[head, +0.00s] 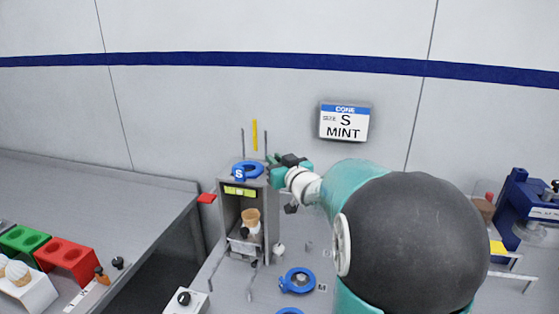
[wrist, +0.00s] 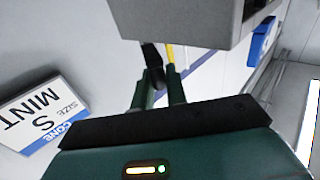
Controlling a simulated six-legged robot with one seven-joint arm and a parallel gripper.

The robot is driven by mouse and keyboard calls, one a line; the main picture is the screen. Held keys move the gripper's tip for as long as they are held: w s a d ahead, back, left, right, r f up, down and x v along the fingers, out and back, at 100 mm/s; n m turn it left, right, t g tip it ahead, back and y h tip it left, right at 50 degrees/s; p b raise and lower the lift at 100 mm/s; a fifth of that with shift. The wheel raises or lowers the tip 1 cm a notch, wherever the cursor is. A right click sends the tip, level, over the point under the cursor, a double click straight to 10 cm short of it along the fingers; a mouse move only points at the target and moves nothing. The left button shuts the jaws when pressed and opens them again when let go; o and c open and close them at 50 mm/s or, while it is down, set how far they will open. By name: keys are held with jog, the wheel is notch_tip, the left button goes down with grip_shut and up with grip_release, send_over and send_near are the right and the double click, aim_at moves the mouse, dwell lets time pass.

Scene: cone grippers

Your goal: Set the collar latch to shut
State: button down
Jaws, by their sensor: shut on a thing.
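A grey dispenser housing (head: 230,207) stands on the counter, with a blue collar (head: 246,171) marked S on its top. A cone (head: 250,217) sits inside its open front. My gripper (head: 273,168) is at the top right side of the housing. In the wrist view my gripper (wrist: 158,84) is shut on a small dark piece, which looks like the collar latch (wrist: 152,57), just below the grey housing (wrist: 180,20). In the head view my gripper hides the latch, and its setting cannot be told.
A wall sign (head: 345,121) reads cone size S, mint. Loose blue collars (head: 298,281) lie on the counter in front. Red (head: 66,257) and green (head: 22,240) holders stand at left. A blue machine (head: 525,205) stands at right. My arm hides the counter's middle right.

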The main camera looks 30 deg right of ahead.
jog(key=shift+w+a+m+g+h, duration=0.3)
jog(key=shift+m+h, duration=0.4)
jog(key=shift+h, duration=0.4)
jog(key=shift+w+a+m+g+h, duration=0.15)
jog(key=shift+a+m+h, duration=0.25)
jog(key=shift+m+h, duration=0.5)
jog(key=shift+w+a+m+g+h, duration=0.15)
jog(key=shift+m+g+h, duration=0.2)
jog(key=shift+h, duration=0.4)
jog(key=shift+a+m+g+h, duration=0.15)
jog(key=shift+m+g+h, duration=0.2)
jog(key=shift+h, duration=0.4)
jog(key=c, duration=1.5)
grip_release()
jog(key=v, duration=1.3)
jog(key=shift+s+a, duration=0.3)
jog(key=shift+o, duration=0.2)
